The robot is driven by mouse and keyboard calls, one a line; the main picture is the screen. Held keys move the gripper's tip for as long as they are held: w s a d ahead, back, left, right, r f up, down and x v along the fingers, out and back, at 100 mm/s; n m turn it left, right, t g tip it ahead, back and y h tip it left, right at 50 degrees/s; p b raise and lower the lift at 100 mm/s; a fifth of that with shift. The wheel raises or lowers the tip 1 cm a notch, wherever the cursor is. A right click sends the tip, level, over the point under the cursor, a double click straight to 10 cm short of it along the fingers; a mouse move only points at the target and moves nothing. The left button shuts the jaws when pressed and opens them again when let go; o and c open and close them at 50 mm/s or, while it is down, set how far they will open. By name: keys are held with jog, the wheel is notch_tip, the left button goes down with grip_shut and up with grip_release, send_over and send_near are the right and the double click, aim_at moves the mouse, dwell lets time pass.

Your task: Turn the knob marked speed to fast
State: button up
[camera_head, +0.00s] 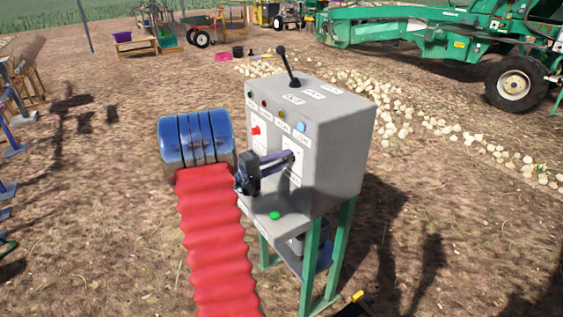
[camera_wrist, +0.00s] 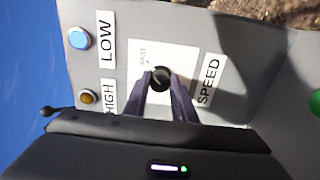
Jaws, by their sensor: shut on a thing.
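The speed knob (camera_wrist: 160,79) is small, round and black. It sits on a white plate (camera_wrist: 180,58) on the grey control box (camera_head: 341,140). The plate has a small FAST mark (camera_wrist: 143,57) above and left of the knob in the wrist view, and a SPEED label (camera_wrist: 208,80) lies to the right. My gripper (camera_wrist: 161,84) has its two dark fingers closed around the knob, one on each side. In the head view my gripper (camera_head: 289,158) reaches the box's front face and hides the knob. I cannot tell where the knob's pointer is.
A blue button (camera_wrist: 79,38), a yellow button (camera_wrist: 87,97) and LOW (camera_wrist: 106,38) and HIGH labels are beside the plate. A green button (camera_head: 275,215) is on the ledge below. A black lever (camera_head: 288,66) stands on top.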

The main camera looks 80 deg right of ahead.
jog(key=shift+s+f, duration=0.1)
jog(key=shift+f, duration=0.05)
jog(key=o, duration=1)
jog(key=shift+o, duration=0.2)
jog(key=v, duration=1.4)
jog(key=shift+d, duration=0.1)
